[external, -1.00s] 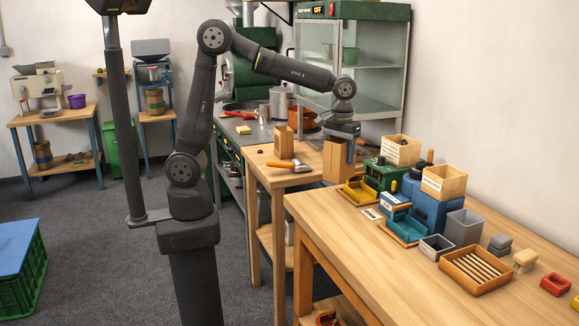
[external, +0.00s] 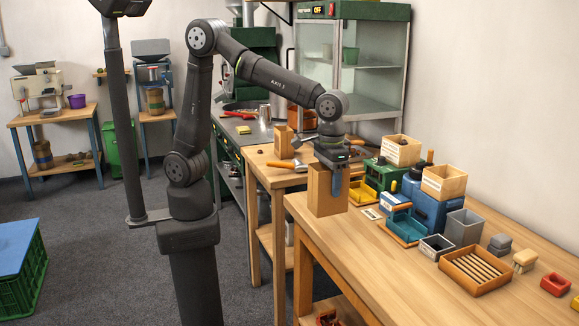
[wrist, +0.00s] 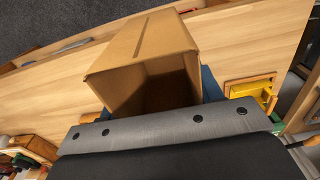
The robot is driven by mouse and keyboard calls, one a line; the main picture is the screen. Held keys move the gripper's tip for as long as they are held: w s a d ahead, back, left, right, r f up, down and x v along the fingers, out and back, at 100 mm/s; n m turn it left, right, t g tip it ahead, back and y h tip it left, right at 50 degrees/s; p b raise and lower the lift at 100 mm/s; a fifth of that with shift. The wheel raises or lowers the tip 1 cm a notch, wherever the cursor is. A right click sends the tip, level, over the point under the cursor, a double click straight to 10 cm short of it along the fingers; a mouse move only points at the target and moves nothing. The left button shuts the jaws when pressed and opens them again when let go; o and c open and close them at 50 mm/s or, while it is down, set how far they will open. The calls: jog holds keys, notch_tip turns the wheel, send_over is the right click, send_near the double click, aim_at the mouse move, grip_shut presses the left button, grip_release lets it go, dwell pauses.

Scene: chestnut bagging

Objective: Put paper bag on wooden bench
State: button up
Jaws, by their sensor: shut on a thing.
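A brown open-topped paper bag (external: 322,192) hangs upright below my gripper (external: 334,168), which is shut on its upper part. In the wrist view the paper bag (wrist: 145,50) fills the upper middle, and its inside looks dark. The wooden bench (external: 400,270) lies below, and the bag is over its far left corner, by the near edge. I cannot tell whether the bag's bottom touches the benchtop. The fingertips are mostly hidden by the bag.
A yellow tray (external: 362,192) and a green machine (external: 384,173) stand just right of the bag. A blue machine (external: 432,208) and wooden boxes are further right. A second paper bag (external: 284,142) stands on the bench behind. The near left benchtop is clear.

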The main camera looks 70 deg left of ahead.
jog(key=shift+w+a+f, duration=0.75)
jog(key=shift+w+f, duration=0.9)
jog(key=shift+f, duration=0.1)
jog(key=shift+w+a+f, duration=0.8)
jog(key=shift+w+f, duration=0.85)
jog(key=shift+f, duration=0.1)
jog(key=shift+w+a+f, duration=0.75)
jog(key=shift+w+f, duration=0.9)
jog(key=shift+f, duration=0.1)
jog(key=shift+f, duration=0.2)
jog(key=o, duration=1.2)
jog(key=shift+c, duration=0.2)
jog(key=shift+r, duration=0.1)
notch_tip(320, 180, up, 12)
